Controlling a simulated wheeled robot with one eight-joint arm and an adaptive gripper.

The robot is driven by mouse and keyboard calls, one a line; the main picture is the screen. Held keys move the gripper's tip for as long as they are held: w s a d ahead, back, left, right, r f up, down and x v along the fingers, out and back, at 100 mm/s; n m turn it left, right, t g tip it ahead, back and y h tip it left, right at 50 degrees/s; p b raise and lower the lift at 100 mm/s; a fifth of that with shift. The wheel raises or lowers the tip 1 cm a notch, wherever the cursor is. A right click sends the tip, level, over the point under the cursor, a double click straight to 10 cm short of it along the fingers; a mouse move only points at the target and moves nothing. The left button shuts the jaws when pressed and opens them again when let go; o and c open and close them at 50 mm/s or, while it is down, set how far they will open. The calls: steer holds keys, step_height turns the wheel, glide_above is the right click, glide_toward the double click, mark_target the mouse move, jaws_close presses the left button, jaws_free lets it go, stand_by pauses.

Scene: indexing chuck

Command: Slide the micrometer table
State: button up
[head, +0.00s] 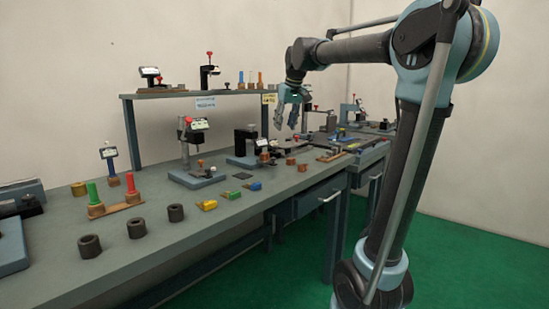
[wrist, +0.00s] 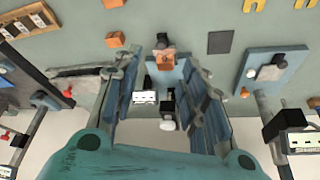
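In the head view, a blue-based device (head: 238,161) with a black stand, a small display and a copper-coloured block stands mid-bench. I cannot tell for sure whether it is the micrometer table. In the wrist view, a blue base (wrist: 157,72) with a copper-coloured block (wrist: 166,60) and displays shows between my fingers. My gripper (head: 292,112) is in the air above the bench, beyond and to the right of that device. In the wrist view my gripper (wrist: 167,62) is open, its fingers apart with nothing visibly held. The gap in depth to the block is unclear.
A gauge stand on a blue base (head: 194,178) stands to the left. Black rings (head: 136,228), coloured blocks (head: 252,185) and a dark plate (head: 230,195) lie along the front. A raised shelf (head: 170,96) runs behind. The right side of the bench is crowded.

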steer(key=w+a, duration=0.1)
glide_toward(274, 158)
steer(key=x, duration=0.8)
steer(key=shift+w+a+f, duration=0.1)
steer(key=shift+w+a, duration=0.05)
steer(key=shift+w, duration=0.15)
jaws_close()
